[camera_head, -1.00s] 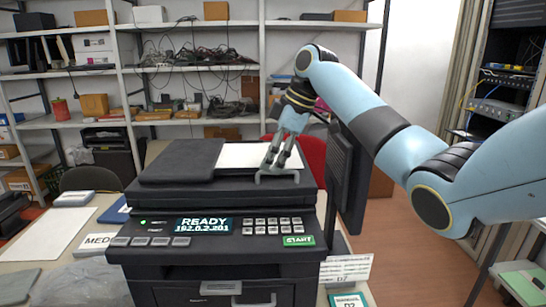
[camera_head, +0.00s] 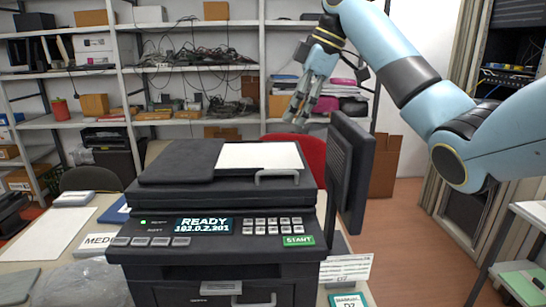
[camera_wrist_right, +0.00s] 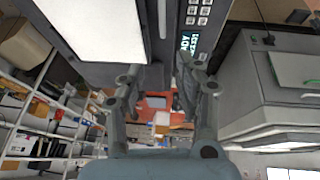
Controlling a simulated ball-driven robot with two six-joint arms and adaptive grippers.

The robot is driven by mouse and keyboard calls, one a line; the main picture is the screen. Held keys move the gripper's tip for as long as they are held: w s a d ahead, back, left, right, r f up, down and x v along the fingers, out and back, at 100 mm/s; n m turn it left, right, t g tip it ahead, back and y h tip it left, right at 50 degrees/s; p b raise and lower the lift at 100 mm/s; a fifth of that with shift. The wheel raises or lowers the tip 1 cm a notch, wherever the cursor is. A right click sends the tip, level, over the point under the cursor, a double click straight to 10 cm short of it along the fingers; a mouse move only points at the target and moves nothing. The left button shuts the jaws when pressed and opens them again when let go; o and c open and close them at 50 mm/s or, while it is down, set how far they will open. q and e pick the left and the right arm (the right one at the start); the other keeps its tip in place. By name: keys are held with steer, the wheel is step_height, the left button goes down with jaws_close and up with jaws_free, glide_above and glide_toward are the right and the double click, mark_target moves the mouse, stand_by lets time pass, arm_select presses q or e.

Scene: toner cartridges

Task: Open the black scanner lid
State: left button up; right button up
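The black scanner lid (camera_head: 180,162) lies flat and shut on top of the black printer (camera_head: 215,265). A pale sheet or panel (camera_head: 260,156) is on the lid's right part. A grey bar handle (camera_head: 277,174) sits at the lid's front edge. My right gripper (camera_head: 299,114) is up in the air behind and above the handle, apart from it. In the right wrist view my right gripper (camera_wrist_right: 155,88) has its fingers spread with nothing between them. My left gripper is not in view.
A black upright screen (camera_head: 348,175) stands close at the printer's right. The printer's front has a lit READY display (camera_head: 205,225) and a green START button (camera_head: 298,241). Shelves (camera_head: 195,70) line the back wall. A red chair (camera_head: 310,160) is behind the printer.

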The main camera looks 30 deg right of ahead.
glide_toward(282, 172)
steer(key=x, duration=0.7)
steer(key=shift+w+a+f, duration=0.15)
steer(key=shift+w+a, duration=0.3)
steer(key=shift+w+a+f, duration=0.1)
steer(key=shift+w+f, duration=0.05)
steer(key=shift+f, duration=0.2)
jaws_close()
steer(key=shift+r, duration=0.1)
